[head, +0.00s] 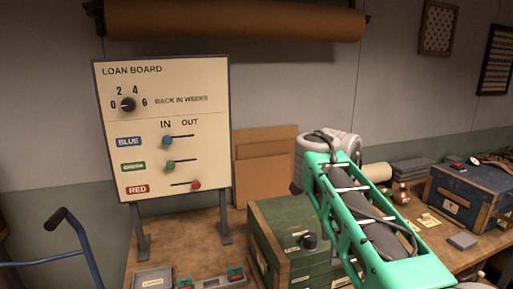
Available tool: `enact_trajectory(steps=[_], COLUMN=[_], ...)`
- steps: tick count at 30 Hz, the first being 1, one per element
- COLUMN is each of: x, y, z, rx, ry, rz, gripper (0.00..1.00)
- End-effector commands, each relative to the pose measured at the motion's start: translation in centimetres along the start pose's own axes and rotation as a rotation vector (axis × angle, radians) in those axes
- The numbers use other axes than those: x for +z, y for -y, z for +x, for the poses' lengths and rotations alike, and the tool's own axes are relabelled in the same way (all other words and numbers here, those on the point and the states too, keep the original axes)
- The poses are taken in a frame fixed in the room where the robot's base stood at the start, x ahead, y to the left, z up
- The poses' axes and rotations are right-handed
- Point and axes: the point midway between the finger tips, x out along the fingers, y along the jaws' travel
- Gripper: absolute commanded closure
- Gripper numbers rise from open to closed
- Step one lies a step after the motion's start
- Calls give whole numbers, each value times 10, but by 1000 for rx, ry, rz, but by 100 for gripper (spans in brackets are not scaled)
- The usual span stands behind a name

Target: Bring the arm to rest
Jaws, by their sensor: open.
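My arm (370,215) reaches in from the lower right of the head view. Its teal link frame, with a black cable along it, slants up to a pale grey joint (345,143) near the middle. My gripper is not in view, so what it is near cannot be seen. The arm stands in front of a green chest (275,224) and hides part of the chest's right side. The arm is well to the right of the loan board (160,78).
The board's blue and green sliders sit at the left, under IN; the red slider (196,185) sits right. A grey tray (153,279) and a rack with red clips (211,281) lie in front. A blue chest (463,198) stands right. A blue cart handle (75,233) is at left.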

Motion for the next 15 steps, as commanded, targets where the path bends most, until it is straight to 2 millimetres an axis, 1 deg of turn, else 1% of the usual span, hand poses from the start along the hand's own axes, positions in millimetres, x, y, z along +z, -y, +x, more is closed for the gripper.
enact_trajectory(steps=[2,5,6,8,9,11,12,14,15], x=[-4,-6,-5,-1,3,11,17,27,35], y=[5,9,8,4,-1,-12,-21,-40,-55], z=[13,40,55,77,89,107,118,134,143], rx=[-4,7,18,30,32,30,22,2,-17], ry=[-34,-77,-89,-99,-101,-98,-91,-74,-59], rz=[-171,-442,-566,-760,-882,-1058,-1170,-1326,-1415], gripper=[41,41,41,41,41,41,41,41,41])
